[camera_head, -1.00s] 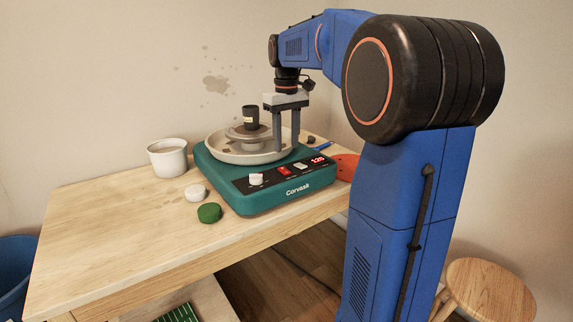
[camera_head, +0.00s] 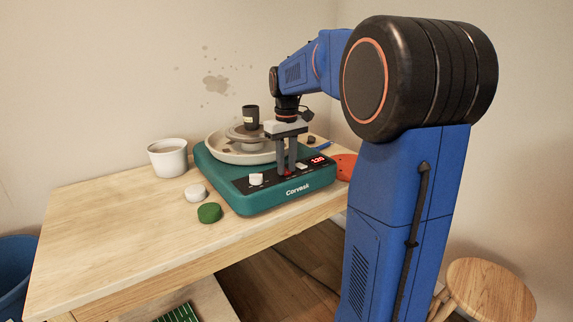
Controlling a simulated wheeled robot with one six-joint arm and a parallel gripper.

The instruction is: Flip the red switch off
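The teal pottery wheel (camera_head: 245,201) stands on the table with a black control panel along its front. The red switch (camera_head: 288,174) sits on that panel, and only a small red part shows under my fingertips. My gripper (camera_head: 286,170) points straight down over it, its two fingers close together. The fingertips are at the switch; I cannot tell whether they touch it. The lit red display (camera_head: 317,160) reads about 120, to the right of the switch. I cannot tell the switch's position.
A dark cup (camera_head: 250,117) stands on the wheel head inside the splash pan (camera_head: 215,147). A white bucket (camera_head: 168,158), a white lump (camera_head: 195,192) and a green sponge (camera_head: 209,213) are to the left. The table's front left is clear.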

